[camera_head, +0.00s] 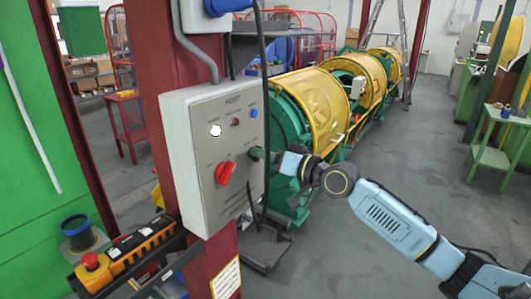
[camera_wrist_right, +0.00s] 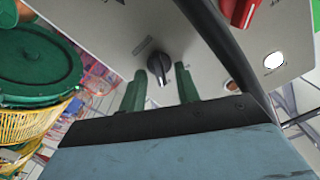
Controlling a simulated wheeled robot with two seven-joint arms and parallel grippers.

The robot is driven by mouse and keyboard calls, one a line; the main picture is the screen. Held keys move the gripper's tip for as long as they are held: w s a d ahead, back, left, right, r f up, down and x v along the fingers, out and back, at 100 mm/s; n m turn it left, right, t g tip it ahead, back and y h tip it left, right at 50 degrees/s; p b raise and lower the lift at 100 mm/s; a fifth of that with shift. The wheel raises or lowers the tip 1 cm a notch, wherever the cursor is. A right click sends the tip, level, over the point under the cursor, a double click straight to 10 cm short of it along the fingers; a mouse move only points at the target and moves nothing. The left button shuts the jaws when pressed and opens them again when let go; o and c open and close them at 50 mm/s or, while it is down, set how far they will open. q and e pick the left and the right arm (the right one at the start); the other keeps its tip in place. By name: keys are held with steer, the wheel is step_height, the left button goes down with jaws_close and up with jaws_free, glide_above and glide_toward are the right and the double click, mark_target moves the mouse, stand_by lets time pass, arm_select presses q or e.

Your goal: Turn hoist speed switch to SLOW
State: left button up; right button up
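The grey hoist control box (camera_head: 213,150) hangs on a red column. Its black speed switch knob (camera_wrist_right: 158,64) shows in the right wrist view, with a pale mark on it; its labels are too small to read. In the wrist view my right gripper (camera_wrist_right: 160,84) is open, with one green finger on each side of the knob. I cannot tell whether they touch it. My left gripper is not in view.
The panel also carries a red rotary switch (camera_head: 225,172), a white lamp (camera_head: 215,130), a dark red lamp (camera_head: 236,122) and a blue button (camera_head: 253,113). A black cable (camera_head: 264,80) hangs along the box's right edge. An orange pendant (camera_head: 128,254) lies below left.

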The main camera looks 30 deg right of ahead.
jaws_close()
stand_by(0.4)
steer(key=n+b, duration=0.1)
steer(key=n, duration=0.5)
steer(key=n+b, duration=0.2)
steer(key=n, duration=0.3)
steer(key=shift+a+n, duration=0.2)
steer(key=shift+n, duration=0.2)
steer(key=shift+s+n, duration=0.1)
steer(key=shift+n, duration=0.2)
